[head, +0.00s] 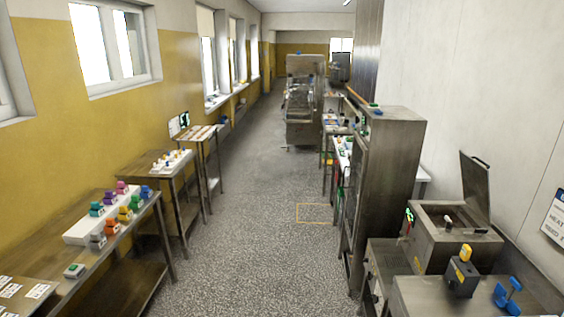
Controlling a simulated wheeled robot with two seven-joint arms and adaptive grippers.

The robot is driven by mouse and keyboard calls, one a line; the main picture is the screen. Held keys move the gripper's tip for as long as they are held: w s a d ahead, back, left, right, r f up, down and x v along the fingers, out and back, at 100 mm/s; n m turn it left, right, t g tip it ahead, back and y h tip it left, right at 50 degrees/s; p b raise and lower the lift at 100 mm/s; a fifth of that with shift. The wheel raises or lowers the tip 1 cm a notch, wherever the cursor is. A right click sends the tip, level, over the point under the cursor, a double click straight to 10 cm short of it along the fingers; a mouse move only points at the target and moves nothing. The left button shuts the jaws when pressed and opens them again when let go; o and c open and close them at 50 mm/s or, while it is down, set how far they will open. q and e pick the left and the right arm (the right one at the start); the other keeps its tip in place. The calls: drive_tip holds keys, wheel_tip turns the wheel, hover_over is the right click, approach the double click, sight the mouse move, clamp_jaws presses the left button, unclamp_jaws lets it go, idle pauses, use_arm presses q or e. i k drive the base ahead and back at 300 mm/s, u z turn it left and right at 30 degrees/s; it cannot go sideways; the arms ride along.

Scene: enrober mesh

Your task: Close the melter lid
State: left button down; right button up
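The melter (425,240) is a steel box at the right, with an open well in its top. Its lid (476,190) stands raised, nearly upright, along the right side of the well, with a dark handle at its upper edge. Inside the well a small brown-and-white part shows; I cannot tell what it is. Neither of my grippers shows in the head view.
A tall steel cabinet (395,170) stands just beyond the melter. A steel counter (420,297) in front bears a yellow-topped grey block (461,277) and a blue item (507,296). Tables with coloured blocks (103,215) line the left wall. The speckled aisle floor (240,230) is clear.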

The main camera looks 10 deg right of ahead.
sight(475, 177)
drive_tip(key=i, duration=2.8)
drive_tip(key=z, duration=2.4)
